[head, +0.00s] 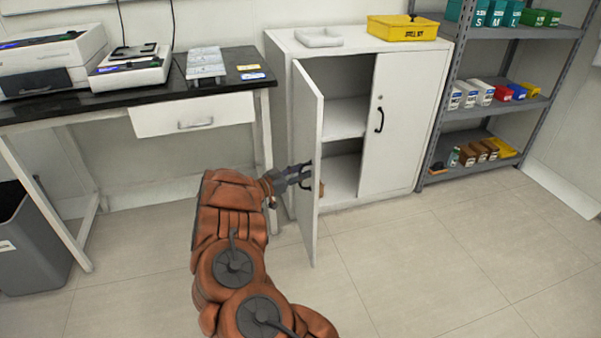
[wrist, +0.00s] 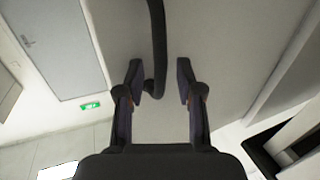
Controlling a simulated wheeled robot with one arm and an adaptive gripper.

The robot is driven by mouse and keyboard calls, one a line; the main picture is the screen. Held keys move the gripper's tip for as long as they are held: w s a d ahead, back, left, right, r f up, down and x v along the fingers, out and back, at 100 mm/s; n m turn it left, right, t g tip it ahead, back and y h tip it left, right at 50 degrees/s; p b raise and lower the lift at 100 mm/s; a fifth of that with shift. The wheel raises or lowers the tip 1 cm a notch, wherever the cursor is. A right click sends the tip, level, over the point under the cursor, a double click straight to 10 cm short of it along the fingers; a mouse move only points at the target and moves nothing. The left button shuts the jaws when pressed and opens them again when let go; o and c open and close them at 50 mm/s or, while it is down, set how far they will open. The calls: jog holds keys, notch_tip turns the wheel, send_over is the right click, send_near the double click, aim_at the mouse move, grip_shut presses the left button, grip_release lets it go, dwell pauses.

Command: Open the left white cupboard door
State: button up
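The white cupboard (head: 362,55) stands at the back. Its left door (head: 306,120) is swung well out toward me, and its right door (head: 385,125) is shut. My gripper (head: 309,174) is at the outer face of the left door, near its free edge. In the wrist view, the door's black handle (wrist: 157,50) lies between the two fingers of my gripper (wrist: 159,80). The fingers are apart, with gaps beside the handle. The handle's grip area is mostly hidden by my gripper in the head view.
A black-topped table (head: 225,70) with instruments stands left of the cupboard, with a grey bin (head: 35,250) beyond. A grey shelf rack (head: 480,120) stands to the right. A yellow box (head: 402,28) is on the cupboard. The tiled floor (head: 450,265) at right is clear.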

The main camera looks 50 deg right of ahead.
jog(key=w+a, duration=0.2)
jog(key=a, duration=0.9)
jog(key=shift+a, duration=0.4)
jog(key=shift+w, duration=0.1)
